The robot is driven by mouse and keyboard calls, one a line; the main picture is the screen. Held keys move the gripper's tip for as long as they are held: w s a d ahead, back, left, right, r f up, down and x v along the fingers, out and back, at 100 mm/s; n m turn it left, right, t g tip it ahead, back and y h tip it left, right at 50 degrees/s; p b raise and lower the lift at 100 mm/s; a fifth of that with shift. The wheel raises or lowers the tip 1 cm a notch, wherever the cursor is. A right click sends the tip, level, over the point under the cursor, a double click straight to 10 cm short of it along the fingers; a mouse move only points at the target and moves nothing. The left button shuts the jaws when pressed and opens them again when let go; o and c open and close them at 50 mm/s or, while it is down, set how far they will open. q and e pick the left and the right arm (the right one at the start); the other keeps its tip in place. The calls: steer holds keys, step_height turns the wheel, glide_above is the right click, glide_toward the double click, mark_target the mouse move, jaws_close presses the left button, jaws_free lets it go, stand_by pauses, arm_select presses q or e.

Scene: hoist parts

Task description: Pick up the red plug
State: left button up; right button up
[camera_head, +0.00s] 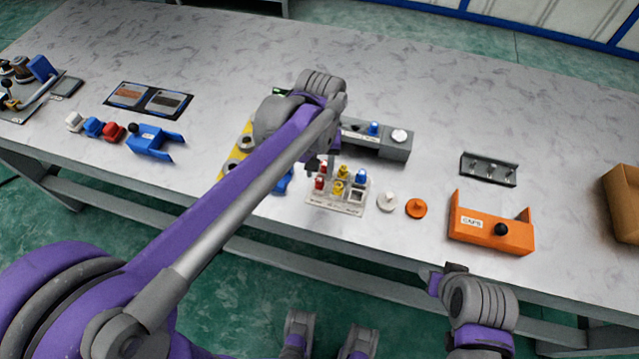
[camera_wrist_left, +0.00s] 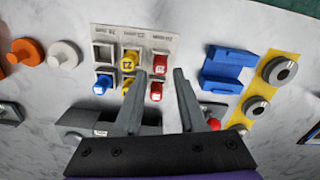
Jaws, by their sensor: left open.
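A white rack (camera_head: 318,202) holds two red plugs, two yellow plugs and a blue plug. The front red plug (camera_head: 320,184) and the rear red plug (camera_head: 323,168) stand in its left column. In the left wrist view, one red plug (camera_wrist_left: 160,64) shows between the fingertips and the other red plug (camera_wrist_left: 156,91) lies nearer the jaw base. My left gripper (camera_wrist_left: 161,72) is open and empty above the rack; in the head view the gripper (camera_head: 319,162) is small and partly hidden by the arm. Contact with a plug cannot be told.
A white disc (camera_head: 387,201) and an orange disc (camera_head: 416,208) lie right of the rack. An orange holder (camera_head: 490,232) stands further right. A grey block (camera_head: 385,145) is behind the rack. Blue (camera_wrist_left: 228,72) and yellow (camera_wrist_left: 272,92) parts stand close beside the rack.

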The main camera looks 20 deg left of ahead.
mark_target(319, 185)
arm_select(q)
steer(key=shift+f, duration=1.45)
jaws_close()
steer(key=shift+r, duration=0.15)
